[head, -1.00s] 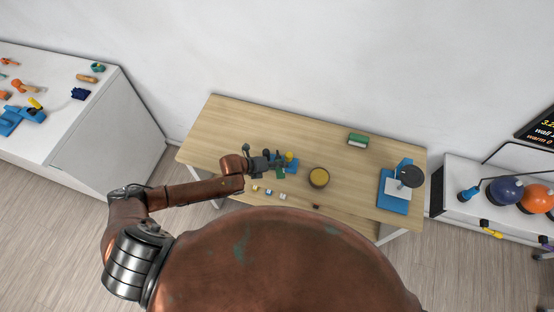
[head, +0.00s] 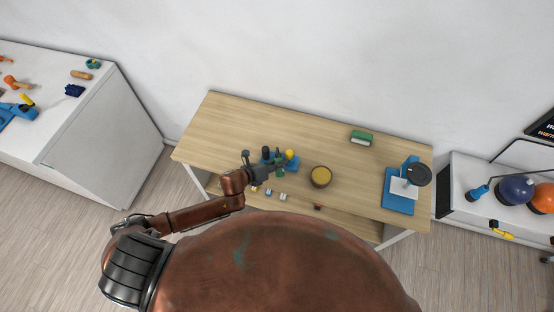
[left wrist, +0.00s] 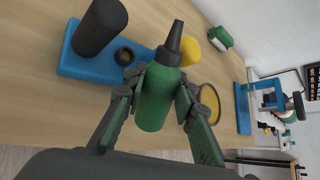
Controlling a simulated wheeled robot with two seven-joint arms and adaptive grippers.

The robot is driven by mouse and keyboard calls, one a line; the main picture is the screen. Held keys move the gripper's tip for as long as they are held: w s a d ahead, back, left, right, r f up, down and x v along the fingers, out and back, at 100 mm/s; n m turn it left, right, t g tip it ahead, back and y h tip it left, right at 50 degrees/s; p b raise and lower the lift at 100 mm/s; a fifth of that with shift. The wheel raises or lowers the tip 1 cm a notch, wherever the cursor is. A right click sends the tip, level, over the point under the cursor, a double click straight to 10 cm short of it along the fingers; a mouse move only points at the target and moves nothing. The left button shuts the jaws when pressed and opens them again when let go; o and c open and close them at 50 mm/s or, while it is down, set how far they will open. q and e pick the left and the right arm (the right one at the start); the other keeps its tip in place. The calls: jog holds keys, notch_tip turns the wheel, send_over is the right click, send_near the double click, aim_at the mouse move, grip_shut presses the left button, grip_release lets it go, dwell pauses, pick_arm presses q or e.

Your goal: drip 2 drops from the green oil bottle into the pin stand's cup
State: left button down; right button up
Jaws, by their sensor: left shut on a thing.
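The green oil bottle (left wrist: 158,88), with a dark pointed nozzle, is between the two fingers of my left gripper (left wrist: 160,100). The gripper is shut on it, and the nozzle points up and slightly right in the left wrist view. In the head view my left gripper (head: 277,169) is at the front of a blue rack (head: 292,164), and the bottle shows only as a small green patch. The rack (left wrist: 85,66) has an empty round hole beside the bottle. A blue stand (head: 398,205) with a white plate and black disc is at the table's right. I cannot make out the pin stand's cup.
A green-and-white block (head: 361,138) is at the back. Table between dish and stand is mostly clear.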

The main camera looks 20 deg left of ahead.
pick_arm(q)
jog(key=shift+r, duration=0.15)
jog(key=shift+r+p, duration=0.3)
jog(key=shift+p, duration=0.15)
notch_tip(320, 180, up, 6)
jog(key=p, duration=0.6)
jog(key=shift+r, duration=0.1)
